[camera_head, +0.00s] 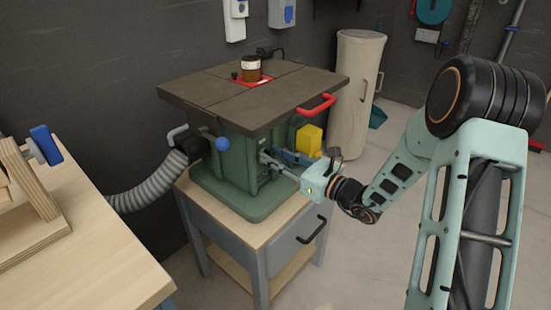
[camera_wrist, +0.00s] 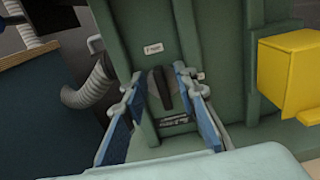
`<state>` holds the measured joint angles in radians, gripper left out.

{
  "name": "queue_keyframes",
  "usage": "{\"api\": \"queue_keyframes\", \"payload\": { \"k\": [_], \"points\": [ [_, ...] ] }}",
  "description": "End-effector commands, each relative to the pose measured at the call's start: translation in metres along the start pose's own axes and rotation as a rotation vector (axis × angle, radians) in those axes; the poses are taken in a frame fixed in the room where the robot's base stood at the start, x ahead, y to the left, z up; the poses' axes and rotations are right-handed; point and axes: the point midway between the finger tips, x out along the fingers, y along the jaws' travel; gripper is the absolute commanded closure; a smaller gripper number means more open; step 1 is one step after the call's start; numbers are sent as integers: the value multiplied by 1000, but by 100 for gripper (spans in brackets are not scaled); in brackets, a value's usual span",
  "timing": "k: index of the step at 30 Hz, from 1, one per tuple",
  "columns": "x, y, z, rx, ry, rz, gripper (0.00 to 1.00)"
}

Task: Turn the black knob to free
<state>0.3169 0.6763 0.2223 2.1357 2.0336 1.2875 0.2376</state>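The black knob (camera_wrist: 162,90) shows in the wrist view as a dark, long bar on the green housing of the machine. It stands nearly upright in the picture, its top tilted slightly left. A small white label (camera_wrist: 154,48) sits above it and a dark marked plate (camera_wrist: 174,121) below; I cannot read either. My gripper (camera_wrist: 161,80) is open, its blue-padded fingers on either side of the knob, with a visible gap to each side. In the head view my gripper (camera_head: 268,161) is at the front side of the green machine (camera_head: 237,172) and hides the knob.
A yellow box (camera_head: 309,139) sticks out right of the gripper, and a red handle (camera_head: 316,106) is above. A blue ball-ended lever (camera_head: 222,144) and grey hose (camera_head: 150,190) are left. Open floor lies right.

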Motion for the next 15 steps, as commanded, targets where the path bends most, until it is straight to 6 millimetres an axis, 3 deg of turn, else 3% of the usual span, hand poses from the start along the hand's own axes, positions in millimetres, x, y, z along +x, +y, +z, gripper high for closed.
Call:
{"api": "queue_keyframes", "payload": {
  "k": [6,13,15],
  "points": [
    [0,0,0,0,0,0,73],
    [0,0,0,0,0,1,97],
    [0,0,0,0,0,1,100]
  ]
}}
